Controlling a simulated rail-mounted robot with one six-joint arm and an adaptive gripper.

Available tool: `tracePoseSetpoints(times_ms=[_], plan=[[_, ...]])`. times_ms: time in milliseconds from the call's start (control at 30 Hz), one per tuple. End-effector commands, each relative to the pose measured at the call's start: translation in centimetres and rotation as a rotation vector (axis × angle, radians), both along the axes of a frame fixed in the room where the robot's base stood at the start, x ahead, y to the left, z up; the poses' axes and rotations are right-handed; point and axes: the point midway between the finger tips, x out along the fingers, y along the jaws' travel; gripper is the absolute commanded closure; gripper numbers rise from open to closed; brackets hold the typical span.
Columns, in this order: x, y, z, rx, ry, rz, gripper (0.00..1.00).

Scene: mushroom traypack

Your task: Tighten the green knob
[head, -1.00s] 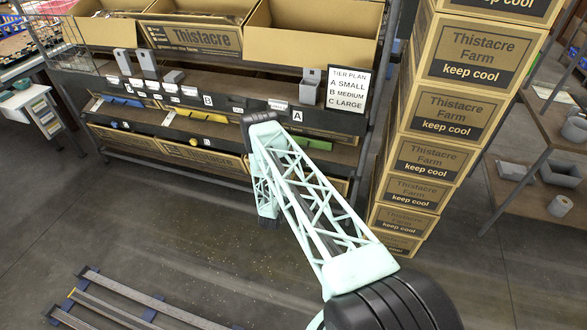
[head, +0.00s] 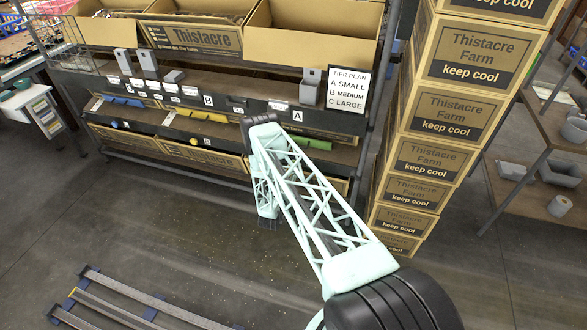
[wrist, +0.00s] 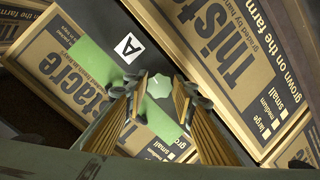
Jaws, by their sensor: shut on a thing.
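The green knob (wrist: 160,87) is a pale green lobed piece in the middle of the wrist view, in front of a dark rail beside the "A" label (wrist: 129,47). In the head view my arm hides the gripper and the knob.
Thistacre cartons (wrist: 225,60) lie close around the gripper in the wrist view. In the head view, a tall stack of Thistacre Farm boxes (head: 432,150) stands right of my arm. A tier plan sign (head: 346,89) hangs at the rack. The floor in front is mostly clear.

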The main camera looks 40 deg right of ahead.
Motion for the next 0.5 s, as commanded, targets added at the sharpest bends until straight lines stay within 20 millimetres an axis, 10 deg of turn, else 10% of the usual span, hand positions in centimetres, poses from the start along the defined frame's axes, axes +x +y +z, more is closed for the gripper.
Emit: tracePoseSetpoints(times_ms=[500], plan=[[0.15,0.12,-0.03,0.217,-0.347,0.001,0.86]])
